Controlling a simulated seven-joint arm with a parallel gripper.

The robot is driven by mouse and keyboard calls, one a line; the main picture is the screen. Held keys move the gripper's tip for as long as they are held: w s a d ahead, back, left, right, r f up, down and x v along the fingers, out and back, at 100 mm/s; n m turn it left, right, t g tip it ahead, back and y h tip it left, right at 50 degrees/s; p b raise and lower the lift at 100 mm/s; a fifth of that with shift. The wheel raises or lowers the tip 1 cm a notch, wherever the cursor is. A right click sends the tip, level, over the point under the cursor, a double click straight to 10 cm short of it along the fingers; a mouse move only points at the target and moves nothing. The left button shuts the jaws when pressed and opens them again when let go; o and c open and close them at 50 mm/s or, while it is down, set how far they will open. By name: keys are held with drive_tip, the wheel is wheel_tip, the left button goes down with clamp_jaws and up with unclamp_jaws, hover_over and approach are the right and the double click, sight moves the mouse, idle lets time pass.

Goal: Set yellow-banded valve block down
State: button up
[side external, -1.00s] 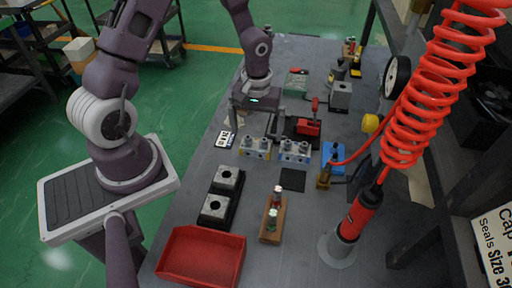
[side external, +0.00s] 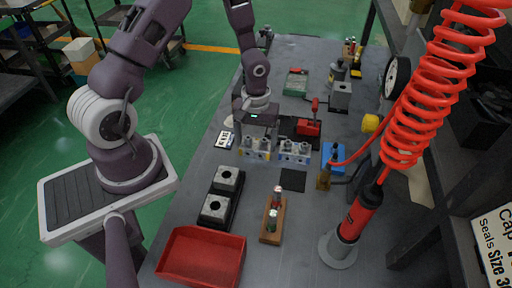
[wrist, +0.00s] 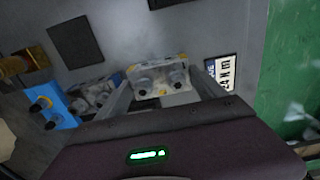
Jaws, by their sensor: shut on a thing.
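The yellow-banded valve block (side external: 254,155), grey with yellow corners and round ports on top, is beside a blue-banded valve block (side external: 294,153) near the middle of the bench. My gripper (side external: 258,146) points down over the yellow-banded block and is shut on it. In the wrist view the yellow-banded block (wrist: 158,76) sits between my two fingers, and the blue-banded block (wrist: 96,92) is to its left. The yellow-banded block looks at bench level; I cannot tell whether a small gap lies under it. Its underside is hidden.
A black square pad (side external: 293,181) lies on the bench, clear on top. Two dark fixtures with grey blocks (side external: 214,207), a red tray (side external: 202,257) and a wooden rack (side external: 271,222) stand in front. A red vise (side external: 308,127) is behind. A label card (side external: 225,140) lies left.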

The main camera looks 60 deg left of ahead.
wheel_tip(320, 180, up, 10)
drive_tip(key=n, duration=1.8)
hover_over(281, 127)
wheel_tip(281, 127, down, 8)
drive_tip(key=shift+d+f, duration=0.1)
drive_tip(key=shift+f, duration=0.15)
drive_tip(key=o, duration=2)
drive_tip(key=shift+f, duration=0.15)
